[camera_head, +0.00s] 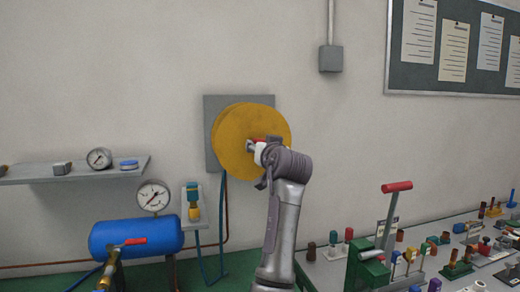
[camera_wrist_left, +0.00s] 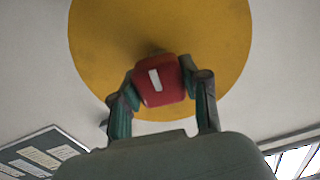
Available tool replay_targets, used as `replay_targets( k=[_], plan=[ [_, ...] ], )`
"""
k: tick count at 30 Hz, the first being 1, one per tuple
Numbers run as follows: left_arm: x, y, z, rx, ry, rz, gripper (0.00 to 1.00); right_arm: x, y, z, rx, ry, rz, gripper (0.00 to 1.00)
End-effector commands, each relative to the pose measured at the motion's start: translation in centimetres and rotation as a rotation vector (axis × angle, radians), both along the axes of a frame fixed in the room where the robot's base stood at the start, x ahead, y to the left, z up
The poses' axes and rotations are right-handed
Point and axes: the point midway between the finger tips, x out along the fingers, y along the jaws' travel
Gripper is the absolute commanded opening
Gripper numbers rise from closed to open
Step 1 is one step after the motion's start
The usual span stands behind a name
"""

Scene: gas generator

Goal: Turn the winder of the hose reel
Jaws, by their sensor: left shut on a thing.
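The hose reel has a round yellow disc (camera_head: 235,128) on a grey square plate (camera_head: 210,106) on the wall. My right gripper is in neither view.
A wall shelf (camera_head: 80,174) with a gauge is at the left, above a blue tank (camera_head: 137,238). A hose (camera_head: 223,215) hangs below the reel. A crowded workbench (camera_head: 420,256) with a red-handled lever (camera_head: 397,187) stands at the right.

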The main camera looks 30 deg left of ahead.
Motion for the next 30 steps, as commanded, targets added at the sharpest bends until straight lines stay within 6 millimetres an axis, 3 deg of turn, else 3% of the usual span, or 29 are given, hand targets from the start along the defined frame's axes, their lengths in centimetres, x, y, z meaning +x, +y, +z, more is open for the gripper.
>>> replay_targets(
  k=[9,10,15,24,30],
  plan=[
    [0.1,0.0,-0.4,-0.006,0.008,0.001,0.11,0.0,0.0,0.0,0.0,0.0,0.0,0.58],
    [0.1,0.0,-0.4,-0.006,0.008,0.001,0.47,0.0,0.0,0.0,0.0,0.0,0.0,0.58],
    [0.1,0.0,-0.3,-0.005,0.005,0.0,0.71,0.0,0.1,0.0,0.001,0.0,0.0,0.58],
    [-0.1,-0.1,-0.1,-0.001,0.002,-0.001,0.71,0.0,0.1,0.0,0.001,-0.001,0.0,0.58],
    [-1.6,-2.0,-0.1,-0.002,0.0,-0.003,0.71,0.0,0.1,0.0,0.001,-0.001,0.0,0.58]
  ],
)
